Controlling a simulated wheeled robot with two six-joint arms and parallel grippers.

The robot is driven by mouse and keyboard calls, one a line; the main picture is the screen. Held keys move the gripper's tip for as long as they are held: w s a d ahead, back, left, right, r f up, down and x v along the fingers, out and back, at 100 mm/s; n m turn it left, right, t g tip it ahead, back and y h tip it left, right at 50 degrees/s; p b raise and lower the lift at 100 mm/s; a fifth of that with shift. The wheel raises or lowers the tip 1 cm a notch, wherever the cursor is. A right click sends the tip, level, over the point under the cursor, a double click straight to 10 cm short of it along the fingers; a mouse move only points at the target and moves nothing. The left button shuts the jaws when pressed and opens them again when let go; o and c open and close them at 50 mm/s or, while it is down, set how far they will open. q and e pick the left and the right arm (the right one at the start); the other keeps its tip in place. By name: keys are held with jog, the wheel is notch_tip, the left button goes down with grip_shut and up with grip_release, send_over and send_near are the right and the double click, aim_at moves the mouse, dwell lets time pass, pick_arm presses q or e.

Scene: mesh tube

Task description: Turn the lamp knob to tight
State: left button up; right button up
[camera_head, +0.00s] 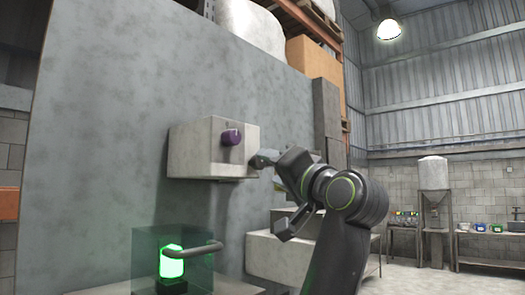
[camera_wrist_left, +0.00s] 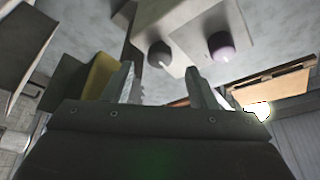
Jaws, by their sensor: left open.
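A pale box (camera_head: 200,150) is fixed to a grey wall panel, with a purple knob (camera_head: 232,137) on its front. In the left wrist view, the purple knob (camera_wrist_left: 220,45) and a dark grey knob (camera_wrist_left: 159,54) sit side by side on the box. My left gripper (camera_head: 264,159) is at the box's right side in the head view, to the right of and below the purple knob. In the wrist view its fingers are apart and empty, and the dark knob appears between and beyond the fingertips. Contact cannot be told. A green lamp (camera_head: 172,262) glows below the box. My right gripper is not in view.
A clear case (camera_head: 145,252) surrounds the lamp, with a grey bar handle (camera_head: 200,249) at its front. Pale blocks (camera_head: 268,258) stand below my left arm. A yellow-sided thing (camera_wrist_left: 101,75) lies beside the left finger in the wrist view. Tables stand far right.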

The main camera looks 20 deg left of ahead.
aim_at(261, 163)
pick_arm(q)
jog(key=p+x, duration=0.2)
jog(key=x, duration=0.3)
jog(key=shift+d, duration=0.1)
jog(key=c, duration=1)
jog(key=shift+m, duration=0.3)
jog(key=m+h, duration=0.1)
jog(key=m, duration=0.1)
jog(key=shift+s+m+t+h, duration=0.1)
jog(key=shift+m+t+h, duration=0.2)
jog(key=shift+m+h, duration=0.1)
jog(key=shift+r+m+h, duration=0.1)
jog(key=shift+m+h, duration=0.6)
jog(key=shift+m, duration=1.5)
